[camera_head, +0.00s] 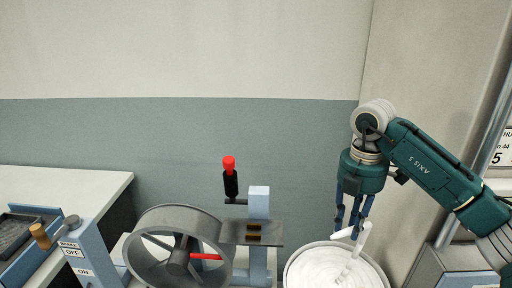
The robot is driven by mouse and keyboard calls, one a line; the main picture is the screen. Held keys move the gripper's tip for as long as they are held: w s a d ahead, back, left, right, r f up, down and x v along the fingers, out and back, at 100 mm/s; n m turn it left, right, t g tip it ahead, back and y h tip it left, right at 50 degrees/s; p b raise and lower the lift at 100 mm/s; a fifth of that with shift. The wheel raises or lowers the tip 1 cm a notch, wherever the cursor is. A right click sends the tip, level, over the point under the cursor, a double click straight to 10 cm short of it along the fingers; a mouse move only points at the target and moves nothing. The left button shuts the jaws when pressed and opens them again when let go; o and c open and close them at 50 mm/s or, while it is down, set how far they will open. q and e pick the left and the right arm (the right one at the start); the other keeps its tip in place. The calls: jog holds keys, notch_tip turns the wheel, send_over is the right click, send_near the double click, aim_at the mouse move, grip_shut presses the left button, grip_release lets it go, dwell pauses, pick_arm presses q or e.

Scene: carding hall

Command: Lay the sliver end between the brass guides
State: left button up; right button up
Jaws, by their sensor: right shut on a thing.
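My right gripper (349,232) points down above the right part of a round can (289,265) full of coiled white sliver (322,266). It is shut on the white sliver end (364,234), which shows beside and below the blue fingers. A band of sliver seems to run from it down to the coil. The brass guides (254,228) sit on a dark grey plate (272,239) left of the can, with a gap between them. The gripper is apart from them, to their right. My left gripper is not in view.
A grey drum wheel (150,222) with a red spoke stands left of the guides. A red-knobbed lever (230,175) rises behind the plate. A blue ON/OFF switch post (80,250) and a white table (60,185) are at the left. Space above the guides is clear.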

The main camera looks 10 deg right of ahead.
aim_at(338, 240)
jog(key=shift+s+a+f+n, duration=0.1)
jog(key=shift+a+n, duration=0.1)
jog(key=shift+n, duration=0.35)
jog(key=shift+s+a+f+n, duration=0.1)
jog(key=shift+a+n, duration=0.05)
jog(key=shift+n, duration=0.4)
jog(key=a+n, duration=0.1)
jog(key=n, duration=0.2)
jog(key=s+a+f+n, duration=0.1)
jog(key=n, duration=0.3)
jog(key=s+a+n, duration=0.1)
jog(key=n, duration=0.2)
jog(key=shift+f+n, duration=0.2)
jog(key=shift+n, duration=0.1)
jog(key=s+a+f+m, duration=0.2)
jog(key=s+a+m, duration=0.1)
jog(key=m, duration=0.8)
jog(key=s+a+f+m+b, duration=0.1)
jog(key=s+m, duration=0.4)
jog(key=m, duration=0.6)
jog(key=s+a+f+m, duration=0.3)
jog(key=s+a+m, duration=0.2)
jog(key=m, duration=0.5)
jog(key=shift+m+b, duration=0.4)
jog(key=shift+w+d+r, duration=0.1)
jog(key=shift+w+d, duration=0.05)
